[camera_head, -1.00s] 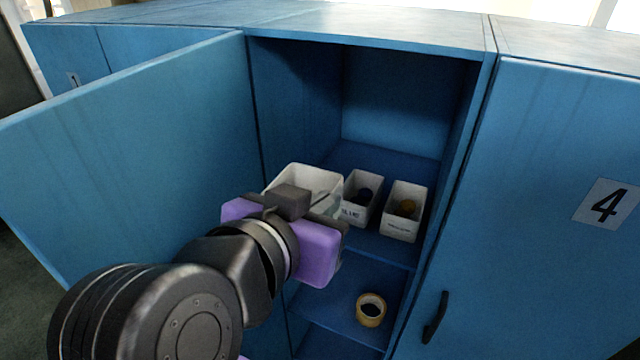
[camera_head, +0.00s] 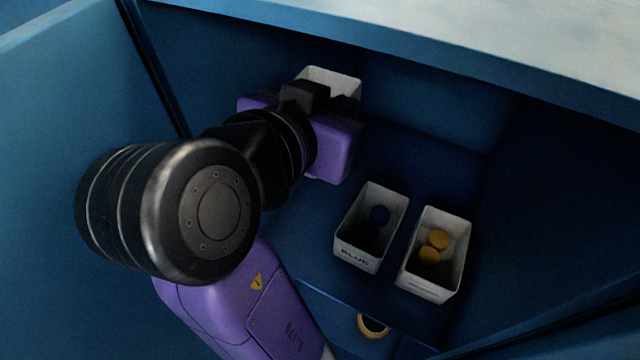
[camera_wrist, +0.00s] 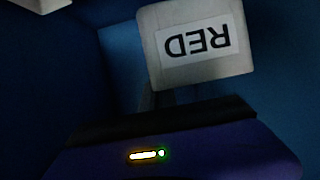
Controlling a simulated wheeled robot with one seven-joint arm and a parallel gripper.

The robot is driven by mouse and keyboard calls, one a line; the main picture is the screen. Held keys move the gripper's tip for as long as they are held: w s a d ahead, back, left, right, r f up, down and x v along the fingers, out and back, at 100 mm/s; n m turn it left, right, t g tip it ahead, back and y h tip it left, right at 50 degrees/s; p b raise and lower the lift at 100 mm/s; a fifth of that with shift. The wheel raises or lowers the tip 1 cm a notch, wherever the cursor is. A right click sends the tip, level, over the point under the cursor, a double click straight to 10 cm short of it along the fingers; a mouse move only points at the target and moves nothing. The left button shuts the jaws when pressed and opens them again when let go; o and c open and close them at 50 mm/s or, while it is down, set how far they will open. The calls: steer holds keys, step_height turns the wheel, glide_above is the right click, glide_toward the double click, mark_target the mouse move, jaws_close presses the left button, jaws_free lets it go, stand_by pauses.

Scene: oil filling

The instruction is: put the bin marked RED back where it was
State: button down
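The bin marked RED (camera_head: 342,78) is a white open box deep in the blue cabinet, toward the back left of the compartment. Its front label, RED, appears upside down in the wrist view (camera_wrist: 197,45). My gripper (camera_head: 322,95), with a purple body and dark fingers, is shut on this bin from the front. The fingertips are mostly hidden. The bin's underside is hidden in the head view, so I cannot tell whether it touches the shelf.
A white bin marked BLUE (camera_head: 352,252) holds dark items on the shelf (camera_head: 300,245). A white bin with yellow items (camera_head: 432,285) stands to its right. A yellow tape roll (camera_head: 373,326) shows below. The open door (camera_head: 60,170) is at left.

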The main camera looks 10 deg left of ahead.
step_height(320, 180, down, 20)
steer(key=shift+w+r+p, duration=0.1)
steer(key=shift+w+p, duration=0.05)
steer(key=shift+p, duration=0.7)
steer(key=shift+f, duration=0.2)
steer(key=c, duration=2)
jaws_free()
steer(key=shift+o, duration=0.2)
steer(key=shift+r, duration=0.2)
steer(key=b+v, duration=0.2)
steer(key=v, duration=1)
steer(key=shift+f, duration=0.15)
